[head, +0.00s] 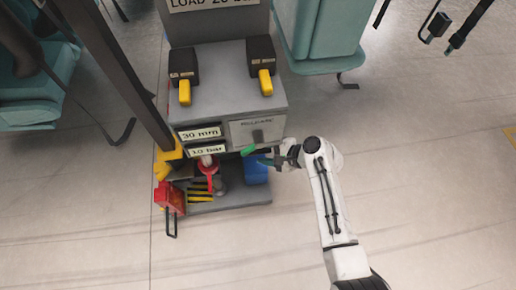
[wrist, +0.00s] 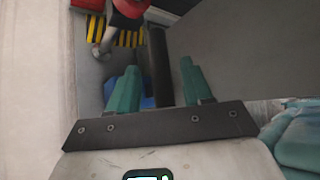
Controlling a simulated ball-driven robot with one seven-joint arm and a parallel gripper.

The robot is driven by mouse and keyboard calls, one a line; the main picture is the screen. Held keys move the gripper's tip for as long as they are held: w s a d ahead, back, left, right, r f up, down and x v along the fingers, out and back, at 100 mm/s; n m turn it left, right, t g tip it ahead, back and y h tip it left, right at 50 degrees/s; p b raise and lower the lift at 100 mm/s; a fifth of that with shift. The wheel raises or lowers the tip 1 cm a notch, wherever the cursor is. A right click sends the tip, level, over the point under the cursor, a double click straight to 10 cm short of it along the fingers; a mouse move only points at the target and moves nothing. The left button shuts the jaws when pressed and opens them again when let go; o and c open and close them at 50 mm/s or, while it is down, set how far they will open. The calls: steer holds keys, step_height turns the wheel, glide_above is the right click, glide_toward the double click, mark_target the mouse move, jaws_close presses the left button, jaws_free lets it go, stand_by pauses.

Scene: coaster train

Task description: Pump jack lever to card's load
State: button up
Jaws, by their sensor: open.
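The card (head: 213,3) at the top of the head view reads "LOAD 20" and a partly cut unit. Below it, a grey cabinet carries a label reading 30 mm (head: 199,133) and one that seems to read 1.0 bar (head: 207,150). A jack with a red collar (head: 208,169) stands on the low shelf. A dark bar (wrist: 159,62), seemingly the jack lever, stands between my fingers in the wrist view. My gripper (wrist: 158,88) is open around it, with green fingertips; contact is not clear. In the head view, my gripper (head: 262,155) is at the cabinet's lower right front.
Two black blocks with yellow handles (head: 185,92) (head: 266,82) sit on the cabinet top. A release panel (head: 257,131) faces front. A blue object (head: 256,170) and a red box (head: 169,197) are low down. Teal seats (head: 320,35) stand behind. Floor at right is clear.

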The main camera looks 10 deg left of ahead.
steer(key=p+v, duration=0.2)
steer(key=v, duration=0.6)
steer(key=w+a+f+n+b, duration=0.1)
steer(key=a+f+n, duration=0.1)
steer(key=n, duration=0.9)
steer(key=w+a+f+n+b, duration=0.1)
steer(key=a+n, duration=0.3)
steer(key=n, duration=0.8)
steer(key=a+f+n+g+b, duration=0.1)
steer(key=a+f+n+b, duration=0.1)
steer(key=n, duration=1)
steer(key=shift+w+a+f+h+b, duration=0.3)
steer(key=shift+w+a+f+b, duration=0.05)
steer(key=shift+w+a+b, duration=0.1)
